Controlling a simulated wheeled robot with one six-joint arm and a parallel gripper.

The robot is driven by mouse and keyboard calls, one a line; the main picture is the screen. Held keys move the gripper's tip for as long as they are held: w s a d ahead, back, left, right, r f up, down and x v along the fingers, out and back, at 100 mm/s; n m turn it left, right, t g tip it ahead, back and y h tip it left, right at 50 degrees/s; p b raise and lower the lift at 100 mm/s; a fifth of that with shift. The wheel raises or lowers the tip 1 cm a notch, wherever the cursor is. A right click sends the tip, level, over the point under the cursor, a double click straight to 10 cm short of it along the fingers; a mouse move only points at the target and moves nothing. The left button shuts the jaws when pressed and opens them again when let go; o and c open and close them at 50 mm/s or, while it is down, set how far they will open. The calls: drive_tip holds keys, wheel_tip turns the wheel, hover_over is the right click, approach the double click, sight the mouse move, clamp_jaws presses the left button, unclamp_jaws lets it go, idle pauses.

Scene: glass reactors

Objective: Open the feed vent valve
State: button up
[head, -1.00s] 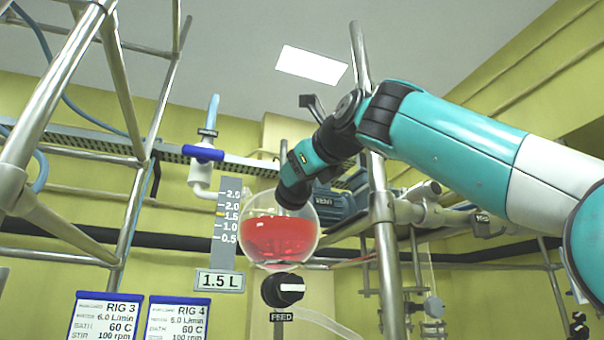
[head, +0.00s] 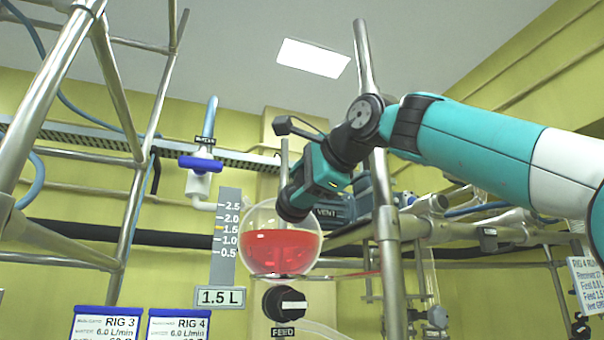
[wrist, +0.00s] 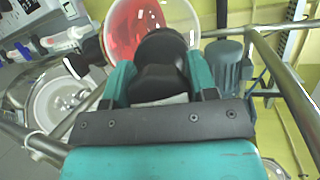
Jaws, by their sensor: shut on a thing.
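My gripper (wrist: 161,80) is shut on a black round knob (wrist: 160,47), beside a small VENT label (head: 325,212) in the head view. I take it for the feed vent valve's knob. In the head view the knob (head: 293,204) is at the upper right of the round glass flask (head: 256,258). The flask holds red liquid. Which way the knob's mark points is hidden. The flask also shows behind the knob in the wrist view (wrist: 123,32).
Below the flask is a black FEED knob (head: 285,304) with a white mark. A blue-handled valve (head: 200,164) is at upper left. A level scale (head: 228,235) with a 1.5 L display (head: 221,298) stands left. A steel post (head: 388,250) stands close to my arm.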

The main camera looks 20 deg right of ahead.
drive_tip(key=n+g+p, duration=0.1)
drive_tip(key=n, duration=0.2)
drive_tip(key=n+p, duration=0.2)
drive_tip(key=n, duration=0.1)
drive_tip(key=shift+s+g+h, duration=0.1)
drive_tip(key=shift+g+h, duration=0.3)
drive_tip(key=n+p, duration=0.2)
drive_tip(key=n+g+h+p, duration=0.1)
drive_tip(key=n+p, duration=0.1)
drive_tip(key=n, duration=0.1)
drive_tip(key=shift+f+h, duration=0.15)
drive_tip(key=shift+h, duration=0.15)
drive_tip(key=n+t+h, duration=0.1)
drive_tip(key=n+h, duration=0.1)
drive_tip(key=n, duration=0.6)
drive_tip(key=n+t+h+p, duration=0.1)
drive_tip(key=n+h, duration=0.1)
drive_tip(key=n, duration=0.7)
drive_tip(key=d+n+t+h, duration=0.1)
drive_tip(key=n+t+h, duration=0.1)
drive_tip(key=n, duration=0.7)
drive_tip(key=shift+r, duration=0.2)
drive_tip(key=n, duration=0.3)
drive_tip(key=n+t+y, duration=0.1)
drive_tip(key=n, duration=0.2)
drive_tip(key=shift+r+n+t, duration=0.1)
drive_tip(key=shift+n+t, duration=0.2)
drive_tip(key=o, duration=0.9)
